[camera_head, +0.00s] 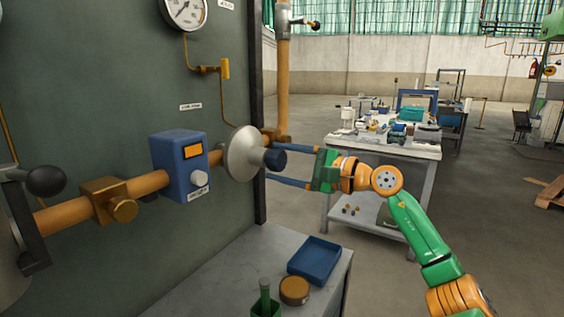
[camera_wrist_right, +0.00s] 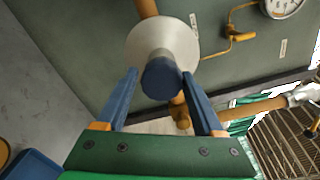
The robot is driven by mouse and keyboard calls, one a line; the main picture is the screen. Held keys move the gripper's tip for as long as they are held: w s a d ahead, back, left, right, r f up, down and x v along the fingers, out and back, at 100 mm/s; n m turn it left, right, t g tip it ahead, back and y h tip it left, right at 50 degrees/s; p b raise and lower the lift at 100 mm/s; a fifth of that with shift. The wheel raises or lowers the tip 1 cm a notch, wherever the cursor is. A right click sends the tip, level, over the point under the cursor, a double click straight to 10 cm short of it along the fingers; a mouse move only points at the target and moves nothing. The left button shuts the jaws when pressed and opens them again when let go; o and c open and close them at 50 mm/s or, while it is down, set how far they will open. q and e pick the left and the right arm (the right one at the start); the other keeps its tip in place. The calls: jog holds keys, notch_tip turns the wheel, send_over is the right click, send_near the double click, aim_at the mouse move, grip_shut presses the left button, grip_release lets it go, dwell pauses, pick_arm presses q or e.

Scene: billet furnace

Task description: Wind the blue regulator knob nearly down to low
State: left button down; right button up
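The dark blue regulator knob (camera_head: 275,160) sticks out from the front of a silver dome-shaped regulator (camera_head: 241,153) on the orange pipe. The knob also shows in the right wrist view (camera_wrist_right: 162,80), in front of the pale disc. My right gripper (camera_head: 280,164) is at the knob, its two blue fingers spread apart. In the right wrist view the fingertips (camera_wrist_right: 160,74) lie on either side of the knob, with a gap visible at each side. The gripper is open and holds nothing. No low marking can be read on the knob. My left gripper is not in view.
A blue box (camera_head: 178,165) with an orange display sits on the pipe, left of the regulator. A round gauge (camera_head: 185,12) hangs above. Below, a grey bench holds a blue tray (camera_head: 315,259) and a round brown-lidded container (camera_head: 294,290). A cluttered table (camera_head: 428,150) stands behind.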

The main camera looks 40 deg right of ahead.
aim_at(282, 166)
jog(key=shift+o, duration=0.9)
jog(key=s+b, duration=0.1)
jog(key=s+d+f+b, duration=0.1)
jog(key=b, duration=0.1)
jog(key=shift+s+d, duration=0.15)
jog(key=shift+s, duration=0.2)
jog(key=s, duration=0.1)
jog(key=s+d+b, duration=0.1)
jog(key=s+r, duration=0.1)
jog(key=shift+s+d+b, duration=0.25)
jog(key=shift+s+b, duration=0.15)
